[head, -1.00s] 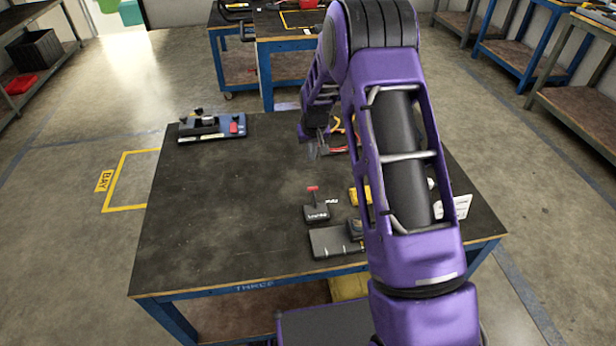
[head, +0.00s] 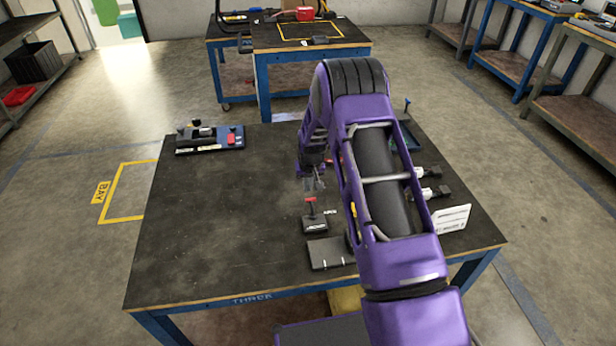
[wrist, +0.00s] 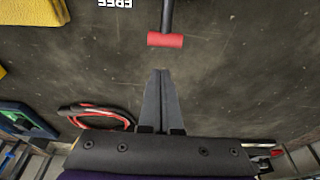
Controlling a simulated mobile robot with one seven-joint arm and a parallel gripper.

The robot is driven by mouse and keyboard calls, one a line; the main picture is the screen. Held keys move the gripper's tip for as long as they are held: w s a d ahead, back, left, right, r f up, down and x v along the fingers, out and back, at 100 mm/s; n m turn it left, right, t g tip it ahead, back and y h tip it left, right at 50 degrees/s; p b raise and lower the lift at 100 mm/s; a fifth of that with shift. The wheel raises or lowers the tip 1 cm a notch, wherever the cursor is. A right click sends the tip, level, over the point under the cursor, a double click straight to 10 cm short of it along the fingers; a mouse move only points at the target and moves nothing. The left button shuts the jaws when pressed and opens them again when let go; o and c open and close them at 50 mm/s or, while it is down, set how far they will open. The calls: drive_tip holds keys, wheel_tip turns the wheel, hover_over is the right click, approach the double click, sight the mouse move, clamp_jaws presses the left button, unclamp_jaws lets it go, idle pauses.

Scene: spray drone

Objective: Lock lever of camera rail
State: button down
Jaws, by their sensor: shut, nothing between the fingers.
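A lever with a red crossbar handle (head: 310,200) stands up from a small black base (head: 314,224) on the near middle of the table. In the wrist view the red handle (wrist: 165,40) is at top centre on a dark stem, with white lettering that reads FREE, upside down, to its left. My gripper (head: 314,186) is just behind the lever in the head view. In the wrist view its fingers (wrist: 160,74) are together and empty, with a gap in the picture between their tips and the handle. I cannot tell which part is the camera rail.
A blue-based device with a red part (head: 209,139) sits at the table's far left. A dark flat plate (head: 330,252) lies in front of the lever. A red cable loop (wrist: 95,117) lies near the fingers. The left half of the table (head: 220,215) is mostly clear.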

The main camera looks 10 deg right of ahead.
sight(312, 209)
drive_tip(key=shift+s+r, duration=0.15)
drive_tip(key=shift+s, duration=0.6)
drive_tip(key=shift+s+r, duration=0.15)
drive_tip(key=shift+s, duration=0.55)
